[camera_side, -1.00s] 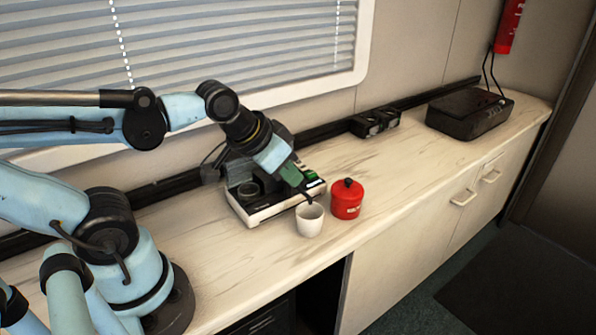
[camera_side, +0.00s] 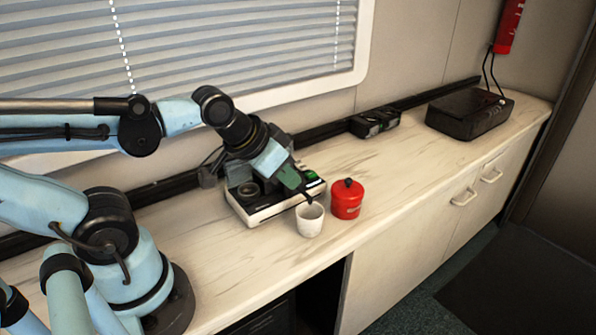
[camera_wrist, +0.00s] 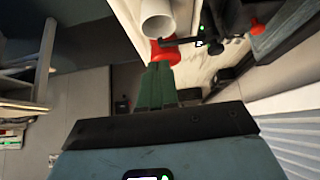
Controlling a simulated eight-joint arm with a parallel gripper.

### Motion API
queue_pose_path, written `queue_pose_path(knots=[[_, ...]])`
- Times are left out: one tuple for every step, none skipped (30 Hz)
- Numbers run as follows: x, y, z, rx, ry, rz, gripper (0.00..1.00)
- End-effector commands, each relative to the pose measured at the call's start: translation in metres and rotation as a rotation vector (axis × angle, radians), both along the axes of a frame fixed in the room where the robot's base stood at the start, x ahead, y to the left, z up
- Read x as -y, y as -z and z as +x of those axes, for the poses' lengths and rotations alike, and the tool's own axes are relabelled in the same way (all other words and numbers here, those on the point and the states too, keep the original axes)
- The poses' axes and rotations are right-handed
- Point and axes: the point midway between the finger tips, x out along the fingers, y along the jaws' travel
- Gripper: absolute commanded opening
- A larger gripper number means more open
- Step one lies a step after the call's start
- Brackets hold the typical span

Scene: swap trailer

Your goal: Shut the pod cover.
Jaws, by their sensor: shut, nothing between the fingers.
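A white and dark pod machine (camera_side: 262,212) stands on the counter, with a round dark well (camera_side: 248,189) on its left top. I cannot clearly make out the pod cover; a small dark part behind the well may belong to it. My gripper (camera_side: 297,187) is shut and empty, its green fingers pointing down over the right part of the machine, near the white cup. In the wrist view the green fingers (camera_wrist: 158,67) lie together, just short of the red canister; the machine (camera_wrist: 222,30) is at upper right. I cannot tell whether the fingers touch anything.
The white cup (camera_side: 310,223) stands at the machine's front right corner, below a thin black spout. A red lidded canister (camera_side: 346,203) stands right beside it. A black box (camera_side: 470,112) and a small dark device (camera_side: 374,122) are further back. The counter between is clear.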

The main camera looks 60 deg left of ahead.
Motion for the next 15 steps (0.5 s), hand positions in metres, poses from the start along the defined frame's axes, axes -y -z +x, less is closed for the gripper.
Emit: queue_pose_path(knots=[[0.0,0.0,0.0,0.0,0.0,0.0,0.0],[0.0,0.0,0.0,0.0,0.0,0.0,0.02],[0.0,0.0,0.0,-0.001,0.0,0.0,0.08],[-0.001,-0.001,0.0,-0.003,-0.002,0.0,0.12],[-0.002,-0.002,0.001,-0.008,-0.006,0.0,0.17],[-0.004,-0.004,0.002,-0.018,-0.014,0.0,0.23],[-0.007,-0.006,0.004,-0.029,-0.022,0.0,0.28],[-0.01,-0.008,0.005,-0.046,-0.032,0.0,0.32],[-0.015,-0.013,0.008,-0.071,-0.05,0.0,0.38],[-0.02,-0.017,0.011,-0.094,-0.066,-0.002,0.43],[-0.026,-0.021,0.013,-0.121,-0.083,-0.004,0.44],[-0.034,-0.027,0.017,-0.159,-0.108,-0.007,0.44],[-0.041,-0.032,0.02,-0.19,-0.128,-0.01,0.44],[-0.048,-0.036,0.023,-0.221,-0.148,-0.015,0.44],[-0.057,-0.041,0.026,-0.262,-0.174,-0.021,0.44]])
